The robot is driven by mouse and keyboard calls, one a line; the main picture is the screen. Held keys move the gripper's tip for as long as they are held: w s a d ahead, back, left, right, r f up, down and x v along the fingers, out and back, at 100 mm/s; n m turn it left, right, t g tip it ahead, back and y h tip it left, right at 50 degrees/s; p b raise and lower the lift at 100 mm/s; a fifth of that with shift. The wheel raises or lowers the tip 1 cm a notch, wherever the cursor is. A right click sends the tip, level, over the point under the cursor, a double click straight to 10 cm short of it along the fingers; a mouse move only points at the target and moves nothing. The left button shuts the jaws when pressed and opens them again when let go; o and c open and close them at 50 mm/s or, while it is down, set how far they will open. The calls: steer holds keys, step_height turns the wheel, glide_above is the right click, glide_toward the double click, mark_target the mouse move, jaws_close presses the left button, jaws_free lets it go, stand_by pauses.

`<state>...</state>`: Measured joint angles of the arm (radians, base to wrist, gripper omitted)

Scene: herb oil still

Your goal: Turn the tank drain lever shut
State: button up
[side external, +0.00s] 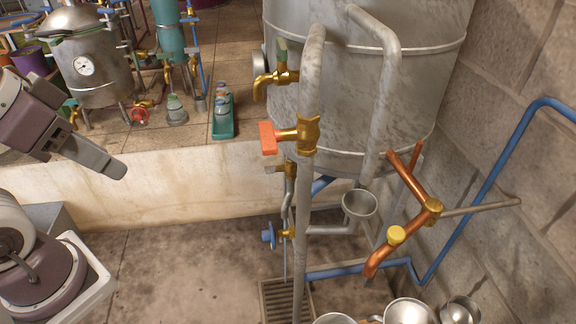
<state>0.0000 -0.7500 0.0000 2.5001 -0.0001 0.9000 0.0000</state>
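A large grey metal tank (350,110) stands at centre right. A valve with a red-orange handle (268,138) sits on the upright pipe in front of it. Lower down are a small grey-handled valve (277,169) and a blue-handled valve (269,235). I cannot tell which of these is the tank drain lever. My gripper (118,172) is at the left, well apart from all these valves, pointing right and down. Its fingers overlap from this side, so its opening is hidden. I see nothing held in it.
Copper pipes (411,183) with a yellow cap and a blue pipe (480,175) run at the right by the block wall. A steel funnel (360,204) and a floor grate (285,299) are below. A steel still (92,70) and a green tray (222,118) stand on the ledge behind.

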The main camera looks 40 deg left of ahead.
mark_target(269, 170)
step_height(269, 170, up, 6)
steer(key=f, duration=0.1)
steer(key=w+d+r+n+h, duration=0.2)
steer(key=w+d+n+h, duration=0.15)
steer(key=w, duration=0.55)
steer(key=w+d+r+n+h, duration=0.25)
steer(key=w+d+h, duration=0.2)
steer(key=w, duration=0.35)
steer(key=w+a+f+n+t, duration=0.3)
steer(key=w+a+n+t, duration=0.6)
steer(key=w+a, duration=0.95)
steer(key=w+a+f+n+y, duration=0.1)
steer(key=w+a+f+n, duration=0.1)
steer(key=a+f+n, duration=0.3)
step_height(269, 170, down, 41)
steer(key=d, duration=0.2)
steer(key=f+x, duration=0.1)
steer(key=x, duration=0.6)
steer(key=shift+w+m+g, duration=0.2)
steer(key=shift+m+g, duration=0.1)
steer(key=shift+m, duration=0.1)
